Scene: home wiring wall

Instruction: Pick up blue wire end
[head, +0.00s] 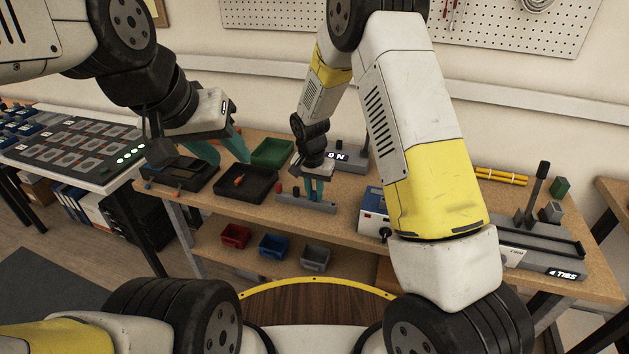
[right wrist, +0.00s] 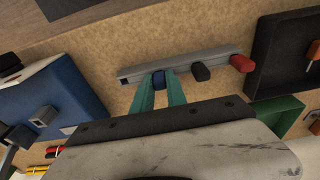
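The blue wire end (right wrist: 158,80) is a small dark blue block on a grey bar-shaped holder (right wrist: 200,62) in the right wrist view. A black end (right wrist: 200,72) and a red end (right wrist: 241,63) sit beside it on the bar. My right gripper (right wrist: 159,84) has its teal fingers on both sides of the blue end, apparently touching it. The blue end is still at the holder. In the head view the right gripper (head: 313,190) points down at the holder (head: 291,198).
A black tray (head: 262,193) with an orange item and a green bin (head: 272,151) stand left of the holder. A blue-and-white device (head: 373,212) stands to its right. Red (head: 236,235), blue and grey bins are on the lower shelf. A lever tool (head: 530,205) stands far right.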

